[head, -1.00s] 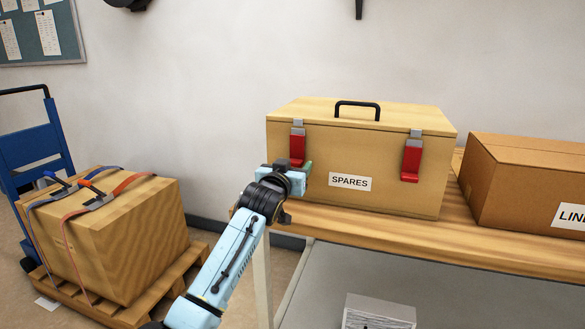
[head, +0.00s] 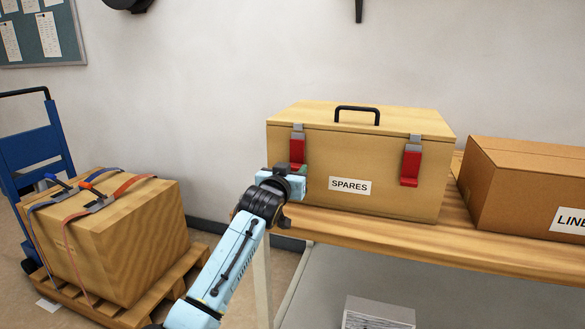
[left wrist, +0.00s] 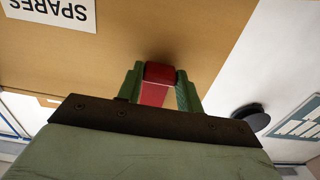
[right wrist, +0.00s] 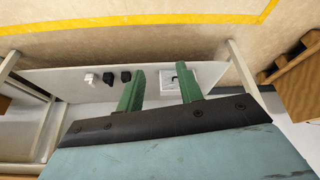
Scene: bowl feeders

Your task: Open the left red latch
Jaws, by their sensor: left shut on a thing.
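The left red latch (head: 297,150) hangs from a grey catch on the front of the wooden SPARES box (head: 400,196). My left gripper (head: 302,170) is at the latch's lower end. In the left wrist view, its green fingers (left wrist: 159,78) are shut on the red latch (left wrist: 155,94), one on each side, close to the box face. In the head view the fingers are mostly hidden. The right red latch (head: 411,165) hangs flat on the same front. My right gripper shows only in the right wrist view; its fingers (right wrist: 160,78) are apart and empty.
The box, with a black lid handle (head: 357,110), stands on a wooden-topped bench (head: 440,236). A cardboard box (head: 530,185) is close on its right. A strapped crate (head: 120,240) sits on a pallet at left.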

